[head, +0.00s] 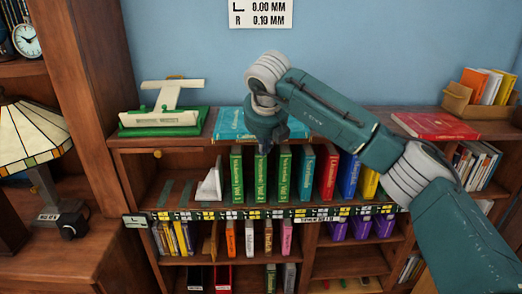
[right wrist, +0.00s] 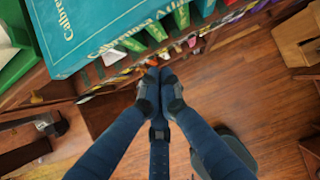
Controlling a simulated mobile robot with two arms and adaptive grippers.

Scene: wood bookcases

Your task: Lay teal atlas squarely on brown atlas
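The teal atlas (head: 232,124) lies flat on top of the bookcase, partly hidden behind my right arm. In the right wrist view the teal atlas (right wrist: 85,28) fills the upper left, with pale lettering on its cover. My right gripper (head: 263,150) points down at the atlas's front right, before the upright green books. In the right wrist view the fingertips of my right gripper (right wrist: 160,75) meet with nothing seen between them, beside the atlas and apart from it in that picture. I cannot make out a brown atlas. My left gripper is not in view.
A green and white device (head: 160,121) stands left of the atlas. A red book (head: 435,125) and a box of books (head: 478,104) are at the right. A wall sign (head: 260,13) shows millimetre readings.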

